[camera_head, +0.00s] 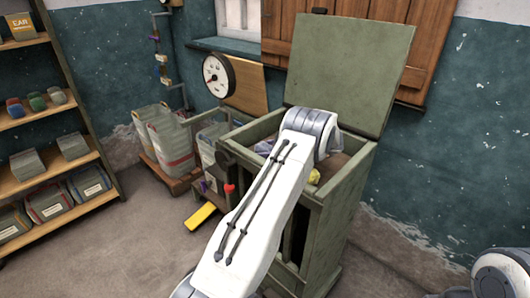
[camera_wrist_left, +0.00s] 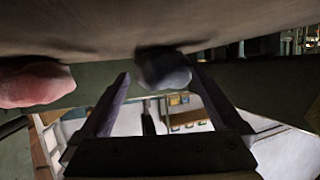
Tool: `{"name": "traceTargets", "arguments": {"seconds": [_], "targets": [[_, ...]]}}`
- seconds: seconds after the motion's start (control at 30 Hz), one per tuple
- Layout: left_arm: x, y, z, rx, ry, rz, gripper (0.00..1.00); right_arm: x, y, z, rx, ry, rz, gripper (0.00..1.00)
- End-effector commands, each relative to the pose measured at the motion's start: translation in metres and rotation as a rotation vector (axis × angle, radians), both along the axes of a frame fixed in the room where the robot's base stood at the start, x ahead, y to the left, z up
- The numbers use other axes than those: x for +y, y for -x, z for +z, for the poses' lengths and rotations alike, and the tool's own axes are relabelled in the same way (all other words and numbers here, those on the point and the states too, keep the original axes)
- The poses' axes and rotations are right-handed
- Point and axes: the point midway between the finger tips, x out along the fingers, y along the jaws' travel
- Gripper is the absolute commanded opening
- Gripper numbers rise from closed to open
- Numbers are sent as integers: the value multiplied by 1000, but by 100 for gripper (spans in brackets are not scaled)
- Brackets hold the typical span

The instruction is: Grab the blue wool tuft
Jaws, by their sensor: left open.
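A blue-grey wool tuft (camera_wrist_left: 163,70) shows in the left wrist view, dim and slightly blurred. It lies between the fingertips of my left gripper (camera_wrist_left: 159,76), near their far end. The two fingers stand apart on either side of it; I cannot tell whether either touches it. A pinkish-red tuft (camera_wrist_left: 36,86) lies to the left of the gripper. In the head view my left arm reaches into an open green wooden chest (camera_head: 338,205), and the arm hides the gripper and the blue tuft. A yellow tuft (camera_head: 314,177) shows inside the chest, right of the arm.
The chest's raised lid (camera_head: 350,65) stands behind the arm, and its walls surround the opening. A round gauge (camera_head: 217,76) and pale bins (camera_head: 170,140) are to the left. A wooden shelf (camera_head: 55,170) stands far left. The floor in front is mostly clear.

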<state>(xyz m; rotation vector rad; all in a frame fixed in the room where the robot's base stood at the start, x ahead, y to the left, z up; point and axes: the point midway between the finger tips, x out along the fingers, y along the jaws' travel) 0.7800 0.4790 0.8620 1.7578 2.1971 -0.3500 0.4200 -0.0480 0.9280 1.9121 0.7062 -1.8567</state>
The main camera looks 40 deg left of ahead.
Motion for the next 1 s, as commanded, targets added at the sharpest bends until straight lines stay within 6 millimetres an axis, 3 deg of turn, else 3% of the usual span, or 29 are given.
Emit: {"name": "traceTargets", "arguments": {"seconds": [0.07,0.27,0.3,0.77,0.8,1.0], "targets": [[0,0,0,0,0,-1,100,0,0,0,0,0,0,50],[-1,0,0,0,0,0,27,0,0,0,0,0,0,50],[-1,0,0,0,0,-1,20,0,0,0,0,0,0,50],[0,0,2,1,0,0,18,0,0,0,0,0,0,50],[-1,0,4,1,0,0,9,0,0,0,0,0,0,50],[0,0,27,-3,-1,0,8,0,0,1,0,0,0,50]]}}
